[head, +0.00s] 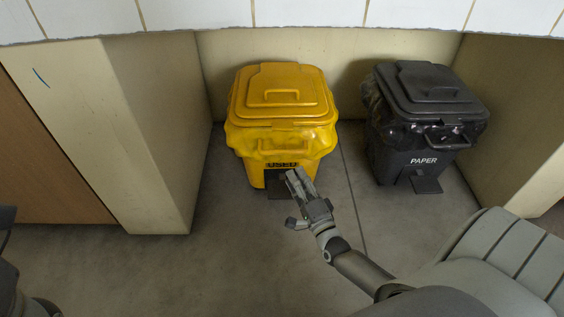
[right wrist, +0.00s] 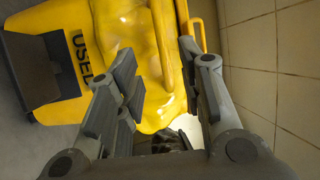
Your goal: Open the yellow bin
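The yellow bin (head: 270,140) stands on the floor against the back wall, marked USED on its front. Its lid (head: 280,90) is down and has a handle on top. A yellow bag hangs out around the rim. A dark pedal (head: 279,184) at its foot is partly hidden by my right gripper (head: 296,201). That gripper is in front of the bin, low down, with its fingers apart. In the right wrist view the fingers (right wrist: 165,75) are spread with nothing held between them, and the bin (right wrist: 120,30) is beyond them. My left gripper is not in view.
A dark grey bin (head: 415,125) marked PAPER, with its lid down, stands to the right of the yellow bin. A cream wall block (head: 130,140) is on the left. A white tiled edge (head: 300,14) overhangs above. The floor (head: 230,250) in front is clear.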

